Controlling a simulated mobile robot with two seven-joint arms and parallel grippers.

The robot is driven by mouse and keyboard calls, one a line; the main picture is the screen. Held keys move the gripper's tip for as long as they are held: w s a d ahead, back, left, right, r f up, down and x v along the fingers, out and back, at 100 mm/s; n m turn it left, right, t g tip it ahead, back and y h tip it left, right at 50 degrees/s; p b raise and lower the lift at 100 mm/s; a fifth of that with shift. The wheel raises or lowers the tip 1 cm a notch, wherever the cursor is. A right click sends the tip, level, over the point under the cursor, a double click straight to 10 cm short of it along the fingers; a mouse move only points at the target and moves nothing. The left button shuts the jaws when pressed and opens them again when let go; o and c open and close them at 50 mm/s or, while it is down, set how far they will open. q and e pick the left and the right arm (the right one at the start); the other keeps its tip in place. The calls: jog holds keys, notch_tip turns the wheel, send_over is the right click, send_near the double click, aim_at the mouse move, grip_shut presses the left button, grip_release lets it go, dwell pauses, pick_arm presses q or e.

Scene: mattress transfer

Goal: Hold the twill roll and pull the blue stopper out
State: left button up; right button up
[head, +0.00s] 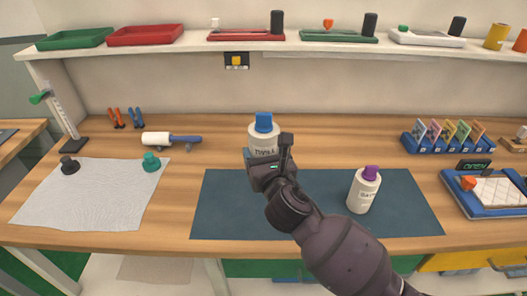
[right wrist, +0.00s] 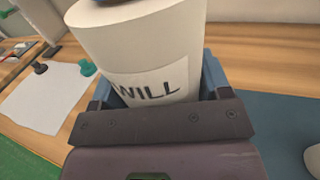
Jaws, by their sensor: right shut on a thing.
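The twill roll (head: 259,143) is a white upright cylinder with a label; its lettering reads "WILL" in the right wrist view (right wrist: 140,50). The blue stopper (head: 263,122) sits in its top; only a sliver shows at the top edge of the wrist view. My right gripper (head: 268,153) is shut on the roll, with a finger on either side of its body. The roll's lower part is hidden by the gripper, so I cannot tell whether it touches the table. My left gripper is not in view.
A white roll with a purple stopper (head: 363,190) stands on the dark blue mat (head: 225,205). A grey cloth (head: 85,200) at left holds a black stopper (head: 69,165) and a teal stopper (head: 151,162). A lint roller (head: 158,139) lies behind. A shelf (head: 150,43) with trays runs above.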

jog(key=shift+f+b, duration=0.4)
jog(key=shift+f, duration=0.4)
jog(key=shift+f, duration=0.3)
jog(key=shift+f+b, duration=0.3)
jog(key=shift+f, duration=0.1)
jog(key=shift+f+b, duration=0.5)
jog(key=shift+f, duration=0.4)
jog(key=shift+f, duration=0.5)
jog(key=shift+f+b, duration=0.3)
jog(key=shift+b, duration=0.1)
jog(key=shift+f, duration=0.3)
jog(key=shift+f+b, duration=0.85)
jog(key=shift+f, duration=0.45)
